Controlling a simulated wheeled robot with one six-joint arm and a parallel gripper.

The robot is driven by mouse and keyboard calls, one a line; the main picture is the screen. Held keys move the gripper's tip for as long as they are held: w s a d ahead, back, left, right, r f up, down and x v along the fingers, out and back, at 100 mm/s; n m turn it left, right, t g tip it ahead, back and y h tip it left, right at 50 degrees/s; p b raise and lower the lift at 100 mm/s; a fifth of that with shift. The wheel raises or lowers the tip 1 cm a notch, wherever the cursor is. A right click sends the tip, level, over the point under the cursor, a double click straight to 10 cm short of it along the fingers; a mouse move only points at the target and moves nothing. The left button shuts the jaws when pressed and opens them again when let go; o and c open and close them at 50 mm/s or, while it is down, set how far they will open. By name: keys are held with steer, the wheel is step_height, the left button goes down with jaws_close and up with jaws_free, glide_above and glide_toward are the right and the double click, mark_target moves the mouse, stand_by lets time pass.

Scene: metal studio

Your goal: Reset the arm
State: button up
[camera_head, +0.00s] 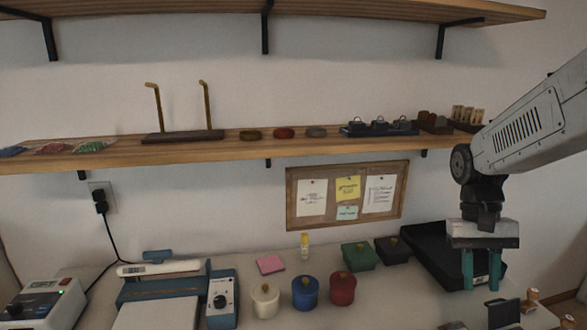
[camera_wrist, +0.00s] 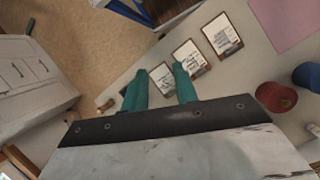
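My gripper (camera_head: 481,286) hangs at the right in the head view, with its teal fingers pointing down in front of a black tray (camera_head: 432,262). In the wrist view my gripper (camera_wrist: 160,70) shows its two fingers apart, with no object held between them. The arm comes in from the right edge of the head view, and its upper part is cut off by that edge.
Lidded white (camera_head: 265,301), blue (camera_head: 305,293) and red (camera_head: 343,289) jars stand on the worktop, left of my gripper. A loaded wooden shelf (camera_head: 220,152) runs above. Framed cards (camera_wrist: 187,58) lie below my gripper, and a white cabinet (camera_wrist: 30,80) stands beyond the worktop edge.

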steer(key=s+a+r+n+t, duration=0.1)
steer(key=s+a+r+t, duration=0.1)
steer(key=s, duration=0.6)
steer(key=s+a+r+n+t, duration=0.2)
steer(key=s+a+r+t, duration=0.1)
steer(key=s+a, duration=0.3)
steer(key=s, duration=0.2)
steer(key=shift+s+r+t, duration=0.25)
steer(key=shift+s+t, duration=0.1)
steer(key=shift+t, duration=0.05)
steer(key=shift+d, duration=0.15)
